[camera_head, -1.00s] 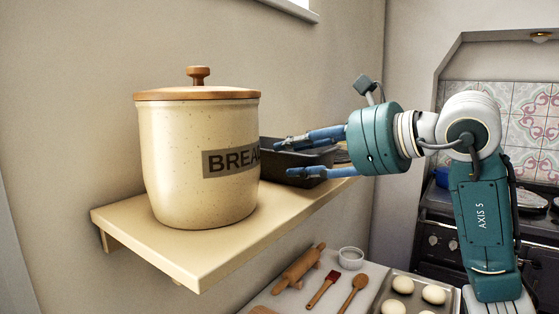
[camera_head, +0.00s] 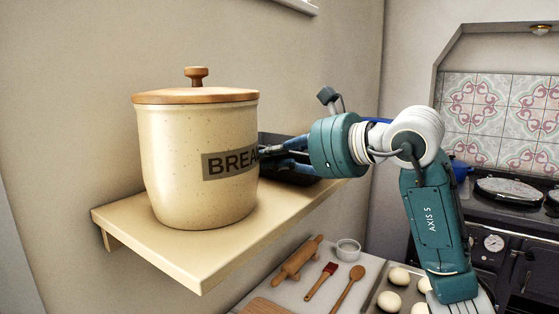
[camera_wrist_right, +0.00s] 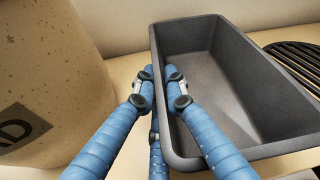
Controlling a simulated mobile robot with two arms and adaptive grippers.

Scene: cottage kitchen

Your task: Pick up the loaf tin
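The loaf tin (camera_head: 300,180) is dark grey, empty and rectangular. It stands on the wall shelf behind the bread crock, which hides part of it in the head view. The tin fills the middle and right of the right wrist view (camera_wrist_right: 255,95). My right gripper (camera_head: 270,155) is at the tin's near side. In the right wrist view its blue fingers (camera_wrist_right: 159,75) straddle the tin's left long wall, one side outside and one inside, with the tips closed onto the rim. My left gripper is in neither view.
The cream bread crock (camera_head: 195,150) with wooden lid stands close to the left of my right fingers. A black rack (camera_wrist_right: 298,62) lies right of the tin. Below the shelf (camera_head: 215,265), a counter holds a rolling pin (camera_head: 297,259), brush, spoon and baking tray.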

